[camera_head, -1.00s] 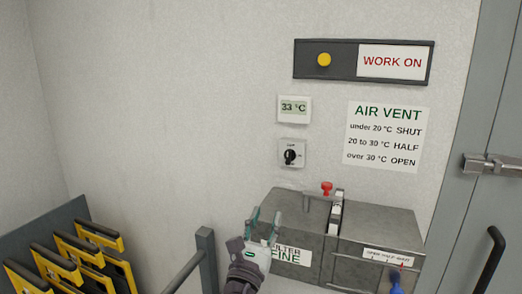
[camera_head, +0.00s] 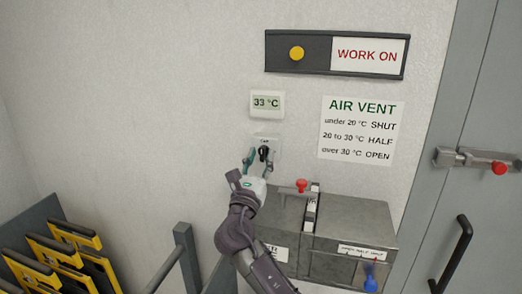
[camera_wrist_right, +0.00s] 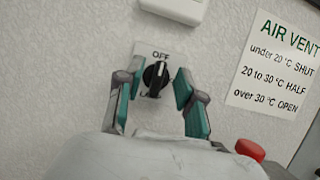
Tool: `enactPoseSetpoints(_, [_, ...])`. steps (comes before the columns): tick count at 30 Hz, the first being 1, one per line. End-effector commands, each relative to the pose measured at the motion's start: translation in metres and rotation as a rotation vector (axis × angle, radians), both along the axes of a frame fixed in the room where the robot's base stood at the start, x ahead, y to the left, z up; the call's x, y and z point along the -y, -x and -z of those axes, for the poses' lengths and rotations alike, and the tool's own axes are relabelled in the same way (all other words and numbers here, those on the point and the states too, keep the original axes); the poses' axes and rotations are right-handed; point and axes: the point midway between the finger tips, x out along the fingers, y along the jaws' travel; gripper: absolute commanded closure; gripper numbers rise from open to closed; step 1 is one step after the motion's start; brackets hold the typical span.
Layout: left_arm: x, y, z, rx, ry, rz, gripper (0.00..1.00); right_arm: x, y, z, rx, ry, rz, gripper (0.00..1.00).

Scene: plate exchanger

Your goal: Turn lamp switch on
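The lamp switch (camera_head: 264,153) is a black rotary knob on a white plate on the wall, under the temperature display. In the right wrist view the knob (camera_wrist_right: 156,75) has "OFF" printed above it, and its white mark points roughly up. My right gripper (camera_head: 259,163) is in front of the switch. In the wrist view its open fingers (camera_wrist_right: 158,98) appear on the left and right of the knob with gaps. I cannot tell whether the fingertips reach the knob's depth. My left gripper is out of view.
A "WORK ON" panel with a yellow round part (camera_head: 296,53) is above. The display (camera_head: 267,104) reads 33 °C. An air vent sign (camera_head: 361,130) hangs to the right. A grey metal box (camera_head: 350,225) with a red knob (camera_head: 301,186) sits below. Yellow-black frames (camera_head: 65,250) stand lower left.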

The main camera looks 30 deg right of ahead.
Motion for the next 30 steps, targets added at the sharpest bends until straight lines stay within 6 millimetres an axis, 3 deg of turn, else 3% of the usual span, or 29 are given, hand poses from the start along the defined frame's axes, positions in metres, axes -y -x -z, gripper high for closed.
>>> enactPoseSetpoints(12, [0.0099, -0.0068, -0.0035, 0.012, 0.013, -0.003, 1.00, 0.0063, -0.0054, -0.0028, 0.000, 0.000, -0.001, 0.62])
enactPoseSetpoints(19, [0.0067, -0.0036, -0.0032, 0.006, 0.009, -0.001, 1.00, 0.0060, -0.0053, -0.0027, 0.000, 0.000, -0.001, 1.00])
enactPoseSetpoints(30, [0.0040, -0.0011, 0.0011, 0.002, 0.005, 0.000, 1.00, 0.0057, -0.0053, -0.0013, 0.017, -0.016, -0.001, 1.00])
